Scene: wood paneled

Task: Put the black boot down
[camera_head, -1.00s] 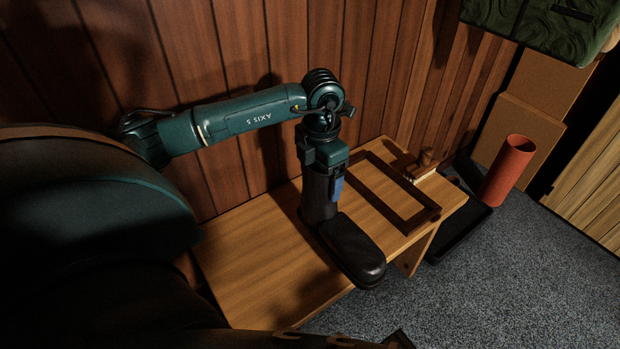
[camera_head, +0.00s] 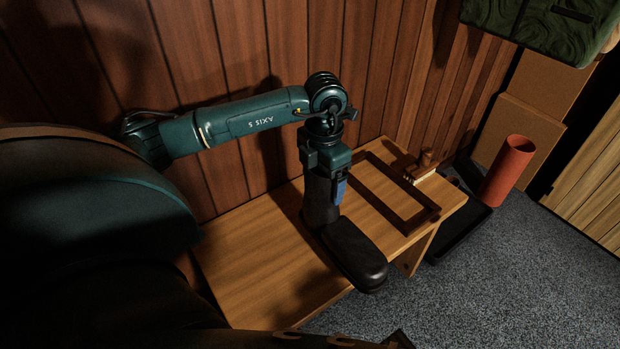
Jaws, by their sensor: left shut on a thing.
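The black boot (camera_head: 352,252) is upright on or just above the wooden bench, its toe pointing toward the lower right and reaching the bench's front edge. I cannot tell whether its sole touches the wood. My left gripper (camera_head: 326,180) points down and is shut on the top of the boot's shaft. Its fingers partly hide the boot's upper rim. My right gripper is not in view.
The wooden bench (camera_head: 250,262) stands against the panelled wall. A dark rectangular frame (camera_head: 372,199) and a brush (camera_head: 424,168) lie right of the boot. A red cylinder (camera_head: 508,170) stands beyond the bench, near a black tray (camera_head: 462,232). The bench left of the boot is clear.

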